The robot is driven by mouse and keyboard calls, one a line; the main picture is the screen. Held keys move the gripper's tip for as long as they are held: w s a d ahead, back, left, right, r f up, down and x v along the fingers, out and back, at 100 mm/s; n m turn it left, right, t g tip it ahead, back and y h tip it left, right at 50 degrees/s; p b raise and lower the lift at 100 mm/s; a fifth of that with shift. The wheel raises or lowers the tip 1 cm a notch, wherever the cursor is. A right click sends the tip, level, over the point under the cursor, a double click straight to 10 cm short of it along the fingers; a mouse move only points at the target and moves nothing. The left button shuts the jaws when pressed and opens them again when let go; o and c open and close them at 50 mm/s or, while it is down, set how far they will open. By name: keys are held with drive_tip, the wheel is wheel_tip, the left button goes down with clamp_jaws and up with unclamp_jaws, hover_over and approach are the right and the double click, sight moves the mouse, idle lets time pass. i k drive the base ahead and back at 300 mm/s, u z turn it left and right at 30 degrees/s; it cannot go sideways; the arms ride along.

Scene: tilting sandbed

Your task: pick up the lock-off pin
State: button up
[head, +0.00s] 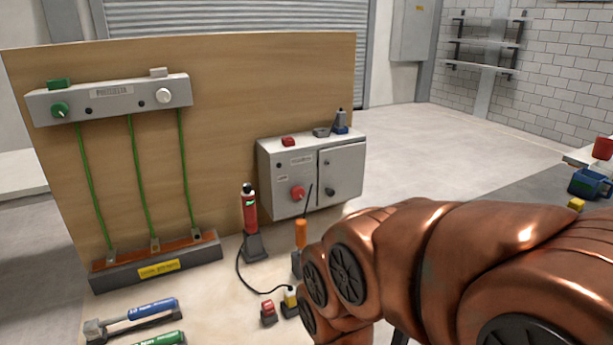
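I cannot tell for certain which small item is the lock-off pin. Candidates lie on top of the grey control box (272,165): a red piece (288,142), a flat grey piece (321,132) and a dark-tipped piece with a blue base (340,122). The box front has a red knob (298,192) and a black knob (329,192). On the bench, a small red-topped block (268,312) stands beside a yellow-topped block (290,300). My copper-coloured arm fills the lower right and hides part of the bench. My gripper is not visible.
A wooden panel (225,100) carries a grey bar (110,97) with green cords. A red cylinder (250,208) stands in a black holder, near an orange-handled tool (301,232) and a black cable (243,282). Blue (152,308) and green (160,339) tools lie front left.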

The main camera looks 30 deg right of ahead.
sight(267, 305)
drive_tip(key=z, duration=0.05)
drive_tip(key=k, duration=1.05)
drive_tip(key=u, duration=1)
drive_tip(key=i, duration=1.15)
drive_tip(key=z, duration=0.3)
